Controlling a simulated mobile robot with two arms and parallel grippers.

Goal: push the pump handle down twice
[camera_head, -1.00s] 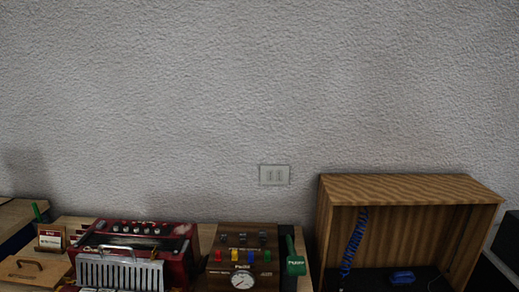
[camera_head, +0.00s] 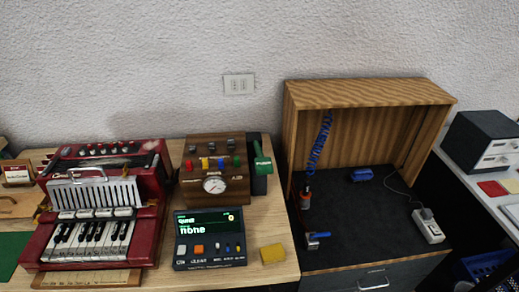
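The green pump handle (camera_head: 262,163) has white lettering and stands at the right end of the wooden gauge unit (camera_head: 215,180). It appears raised, beside a dark block (camera_head: 259,184). The unit carries a round white gauge (camera_head: 215,184) and several coloured knobs. Neither of my grippers shows in the head view, so nothing is seen touching the handle.
A red accordion-like instrument (camera_head: 104,212) stands left of the gauge unit. A dark screen device (camera_head: 209,238) reading "none" and a yellow block (camera_head: 272,253) lie in front. A wooden hood (camera_head: 366,93) over a black bench (camera_head: 365,232) stands to the right.

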